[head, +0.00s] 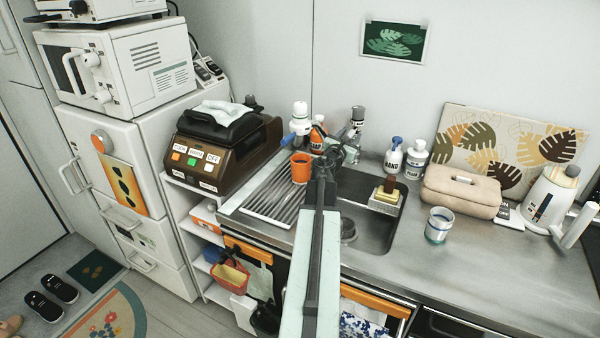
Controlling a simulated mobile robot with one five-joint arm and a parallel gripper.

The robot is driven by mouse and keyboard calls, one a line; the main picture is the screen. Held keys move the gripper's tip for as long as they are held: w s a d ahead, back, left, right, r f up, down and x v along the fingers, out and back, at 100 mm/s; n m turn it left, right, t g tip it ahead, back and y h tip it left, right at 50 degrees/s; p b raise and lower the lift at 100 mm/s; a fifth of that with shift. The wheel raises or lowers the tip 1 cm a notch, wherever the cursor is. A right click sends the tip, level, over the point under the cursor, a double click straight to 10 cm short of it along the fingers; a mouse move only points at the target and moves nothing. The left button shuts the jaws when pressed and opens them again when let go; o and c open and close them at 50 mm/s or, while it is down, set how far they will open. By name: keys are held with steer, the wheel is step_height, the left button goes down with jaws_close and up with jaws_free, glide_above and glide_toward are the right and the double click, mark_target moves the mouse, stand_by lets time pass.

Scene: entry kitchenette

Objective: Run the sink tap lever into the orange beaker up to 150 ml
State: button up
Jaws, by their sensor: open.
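The orange beaker (301,168) stands upright on the ribbed draining board (268,205), left of the sink basin (372,232). I cannot see whether it holds water. My arm reaches across the counter to the back edge of the sink. My dark gripper (342,152) is there, open, right of the beaker and apart from it. The tap lever is not clearly made out; my gripper and arm cover part of the sink's back edge. A grey upright piece (357,117) shows just behind my gripper, perhaps part of the tap. No running water is visible.
A white-and-blue bottle (299,118) and an orange bottle (318,133) stand behind the beaker. Soap bottles (394,155) and a sponge (386,192) are right of my gripper. A jar (439,225), a beige case (460,190) and a kettle (550,195) occupy the right counter.

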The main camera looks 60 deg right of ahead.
jaws_close()
steer(key=shift+s+n+t, duration=0.6)
steer(key=shift+s+t, duration=0.05)
steer(key=shift+t, duration=0.25)
steer(key=shift+w+d+t, duration=0.1)
steer(key=shift+t, duration=0.2)
stand_by(6.4)
